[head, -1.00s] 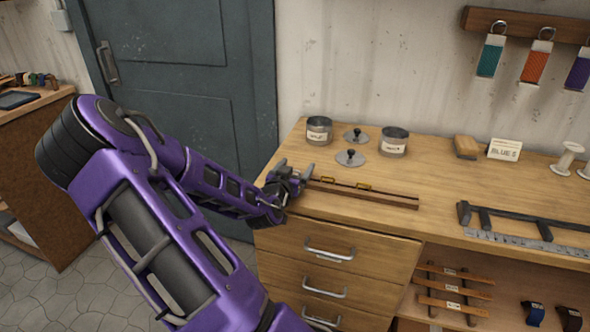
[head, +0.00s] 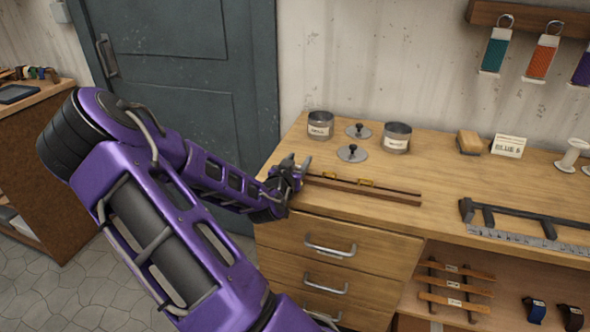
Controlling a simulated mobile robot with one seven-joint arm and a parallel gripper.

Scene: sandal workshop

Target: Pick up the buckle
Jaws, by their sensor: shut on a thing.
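A low wooden rail (head: 395,196) lies along the front left part of the workbench. My gripper (head: 298,164) is at the rail's left end, left of both these buckles. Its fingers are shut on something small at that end. That thing is hidden by the fingers and fits a buckle, but I cannot make out its shape.
Two round tins, left (head: 320,125) and right (head: 397,138), stand behind the rail, with two knobbed lids (head: 352,154) between them. A wooden block (head: 468,143), a label card (head: 508,147) and a dark metal bar (head: 520,217) are to the right. Drawers (head: 335,262) are below.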

